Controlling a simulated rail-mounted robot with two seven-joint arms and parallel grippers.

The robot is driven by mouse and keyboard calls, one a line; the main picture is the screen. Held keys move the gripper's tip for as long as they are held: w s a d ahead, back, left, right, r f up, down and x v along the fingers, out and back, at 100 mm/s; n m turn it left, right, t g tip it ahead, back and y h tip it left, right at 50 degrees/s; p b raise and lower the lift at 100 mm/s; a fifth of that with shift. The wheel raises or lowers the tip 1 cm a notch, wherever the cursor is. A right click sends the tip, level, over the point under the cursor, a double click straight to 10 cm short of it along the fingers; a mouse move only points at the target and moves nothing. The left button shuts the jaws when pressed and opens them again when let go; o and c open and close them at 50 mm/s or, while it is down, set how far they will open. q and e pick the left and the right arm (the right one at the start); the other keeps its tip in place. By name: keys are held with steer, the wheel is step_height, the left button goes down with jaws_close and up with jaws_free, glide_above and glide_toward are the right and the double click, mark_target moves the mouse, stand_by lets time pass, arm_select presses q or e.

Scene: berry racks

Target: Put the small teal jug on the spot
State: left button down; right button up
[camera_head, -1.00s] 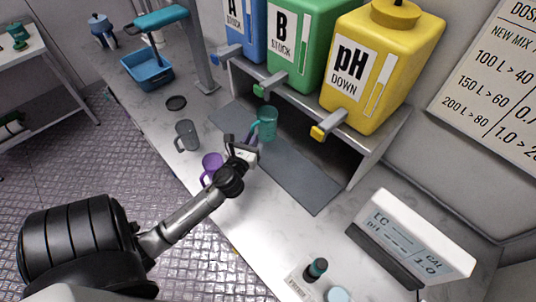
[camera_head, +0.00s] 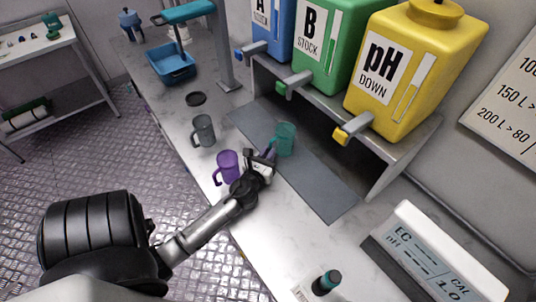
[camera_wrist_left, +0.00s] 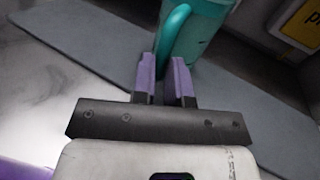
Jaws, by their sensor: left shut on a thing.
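The small teal jug (camera_head: 284,138) stands upright on the grey mat (camera_head: 325,185), in front of the bottle shelf. In the left wrist view the jug (camera_wrist_left: 208,35) is cut off at the top, its handle towards me. My left gripper (camera_head: 268,154) is at the jug's near side. Its purple fingertips (camera_wrist_left: 163,70) are shut on the handle, one on each side in the left wrist view. A dark round spot (camera_head: 196,98) lies on the counter, left of and behind the jug. My right gripper is not in view.
A purple mug (camera_head: 227,167) stands close beside my left gripper, and a grey mug (camera_head: 203,131) is between it and the spot. Blue, green and yellow containers (camera_head: 405,75) with taps overhang the mat. A blue basin (camera_head: 170,64) is behind the spot.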

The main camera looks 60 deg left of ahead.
arm_select(q)
steer(key=shift+f, duration=0.1)
steer(key=c, duration=1.1)
jaws_free()
steer(key=shift+s+d, duration=0.15)
steer(key=b+v, duration=0.1)
steer(key=v, duration=0.9)
steer(key=shift+s+d, duration=0.15)
steer(key=shift+s, duration=0.05)
steer(key=shift+s+d+r, duration=0.2)
steer(key=shift+s+d, duration=0.15)
steer(key=shift+s, duration=0.1)
